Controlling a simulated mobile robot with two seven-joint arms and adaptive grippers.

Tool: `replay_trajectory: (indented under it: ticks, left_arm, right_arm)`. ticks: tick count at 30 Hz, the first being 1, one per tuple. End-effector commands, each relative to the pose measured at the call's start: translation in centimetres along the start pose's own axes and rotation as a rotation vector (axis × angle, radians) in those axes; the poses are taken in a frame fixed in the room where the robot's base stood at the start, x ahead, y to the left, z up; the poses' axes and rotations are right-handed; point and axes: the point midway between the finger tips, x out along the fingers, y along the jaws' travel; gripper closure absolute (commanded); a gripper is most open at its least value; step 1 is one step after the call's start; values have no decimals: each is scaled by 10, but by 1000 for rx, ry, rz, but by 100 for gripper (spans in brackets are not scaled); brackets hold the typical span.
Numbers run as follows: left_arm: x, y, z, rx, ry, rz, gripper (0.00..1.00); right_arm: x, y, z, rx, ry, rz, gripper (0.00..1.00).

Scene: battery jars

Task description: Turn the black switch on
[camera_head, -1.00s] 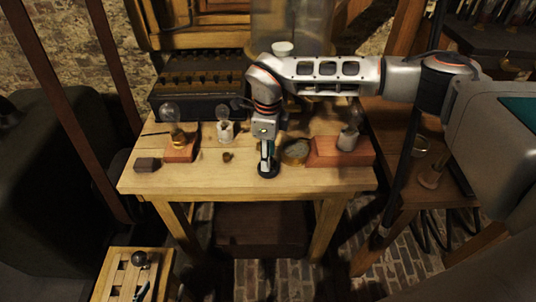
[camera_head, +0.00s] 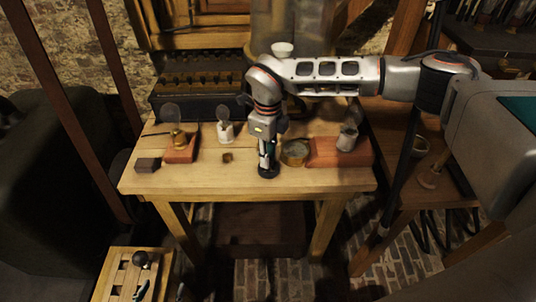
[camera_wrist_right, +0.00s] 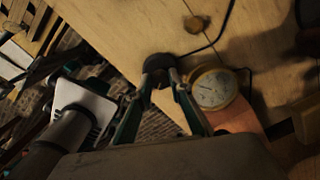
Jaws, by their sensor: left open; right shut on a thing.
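The black switch (camera_head: 268,173) is a small dark round piece near the front edge of the wooden table, mostly covered by my fingers. In the right wrist view it is a black round knob (camera_wrist_right: 158,66) between my fingertips. My right gripper (camera_head: 267,160) points down from above and is shut on it. The switch's lever position cannot be made out. My left gripper (camera_head: 160,291) shows only as fingertips at the bottom left edge, apart and empty, low by a slatted wooden stand.
A round brass gauge (camera_head: 295,152) sits close right of my right gripper, beside a red-brown block (camera_head: 335,153). Unlit bulbs on holders (camera_head: 180,139) (camera_head: 225,131) stand left. A dark block (camera_head: 147,165) lies at the left edge.

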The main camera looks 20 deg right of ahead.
Motion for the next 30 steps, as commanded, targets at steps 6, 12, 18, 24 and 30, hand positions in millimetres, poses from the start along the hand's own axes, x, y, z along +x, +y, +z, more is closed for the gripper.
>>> replay_trajectory:
  ticks: [6,12,18,24,30]
  left_arm:
    - [-1,0,-2,0,0,0,40]
    - [-2,0,-3,0,0,0,40]
    - [-2,0,-3,0,-1,0,40]
    - [-2,0,-3,0,-1,0,40]
    - [-2,0,-2,0,-2,0,40]
  right_arm:
    - [0,-1,0,205,1,-1,100]
    - [0,-1,0,395,0,0,100]
    - [0,-1,0,585,0,0,100]
    - [0,-1,-1,775,1,0,100]
    - [0,-1,-1,958,1,0,100]
